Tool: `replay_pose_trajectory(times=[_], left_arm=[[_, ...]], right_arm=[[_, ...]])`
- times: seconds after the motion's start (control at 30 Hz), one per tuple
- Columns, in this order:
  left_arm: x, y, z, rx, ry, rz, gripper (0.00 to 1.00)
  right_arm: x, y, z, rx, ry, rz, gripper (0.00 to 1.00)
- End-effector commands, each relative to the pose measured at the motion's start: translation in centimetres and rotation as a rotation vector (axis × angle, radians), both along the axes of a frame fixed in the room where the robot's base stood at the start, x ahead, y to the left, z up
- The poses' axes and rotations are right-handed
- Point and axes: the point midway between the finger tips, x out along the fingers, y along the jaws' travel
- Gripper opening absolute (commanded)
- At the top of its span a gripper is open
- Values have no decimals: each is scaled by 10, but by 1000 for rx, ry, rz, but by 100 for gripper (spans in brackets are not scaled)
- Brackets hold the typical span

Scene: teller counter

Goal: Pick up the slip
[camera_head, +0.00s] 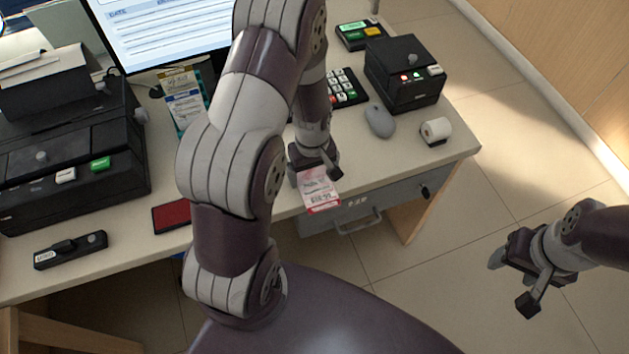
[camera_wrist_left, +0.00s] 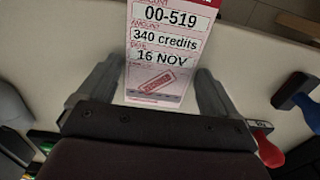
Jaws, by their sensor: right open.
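The slip (camera_head: 320,194) is a small white and pink paper with print and a red band, lying at or over the front edge of the desk. In the left wrist view the slip (camera_wrist_left: 163,50) shows its printed face, with "00-519", "340 credits", "16 NOV" and a red stamp. My right gripper (camera_head: 510,278) is open and empty, over the floor at the right.
A drawer (camera_head: 365,203) is below the front edge. A red-handled stamp (camera_wrist_left: 268,150) is near the left gripper. My left arm hides the desk's middle.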

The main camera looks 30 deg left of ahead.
Motion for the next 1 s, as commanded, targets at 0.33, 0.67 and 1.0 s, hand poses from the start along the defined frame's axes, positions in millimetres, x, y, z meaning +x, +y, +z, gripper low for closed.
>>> replay_pose_trajectory(times=[0.33, 0.67, 1.0], left_arm=[[0, 0, 0, 0, 0, 0, 56], [1, 0, 25, 0, -4, 0, 56], [19, -55, 75, 0, -4, -8, 56]], right_arm=[[0, 0, 0, 0, 0, 0, 58], [0, 0, 1, 0, 0, 0, 58], [0, 0, 0, 0, 0, 0, 58]])
